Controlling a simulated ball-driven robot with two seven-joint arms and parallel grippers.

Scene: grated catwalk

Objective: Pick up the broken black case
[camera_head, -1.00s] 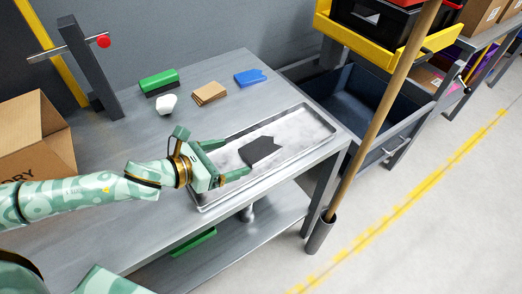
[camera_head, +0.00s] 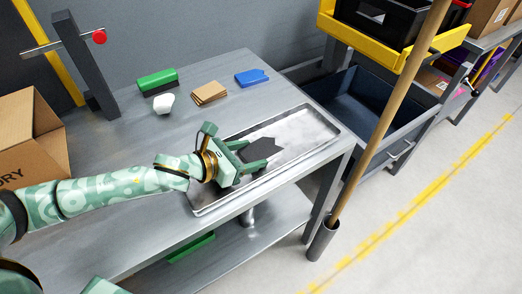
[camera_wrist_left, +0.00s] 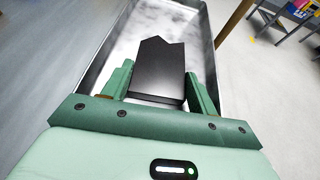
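The broken black case (camera_head: 264,144) lies flat in the shallow metal tray (camera_head: 315,146) on the workbench. It is a dark, thin piece with a jagged, notched far end, which also shows in the wrist view (camera_wrist_left: 161,68). My left gripper (camera_head: 254,155) is low over the tray with its fingers on either side of the case. In the left wrist view, the case lies between the two fingers (camera_wrist_left: 161,88), with only narrow gaps at its sides. In the head view, the gripper partly hides the near part of the case. My right gripper is not in view.
Behind the tray on the bench are a green brush-like block (camera_head: 157,80), a white piece (camera_head: 163,102), brown pieces (camera_head: 210,93) and a blue piece (camera_head: 251,77). A cardboard box (camera_head: 30,135) stands left. A wooden pole (camera_head: 385,115) rises just right of the bench.

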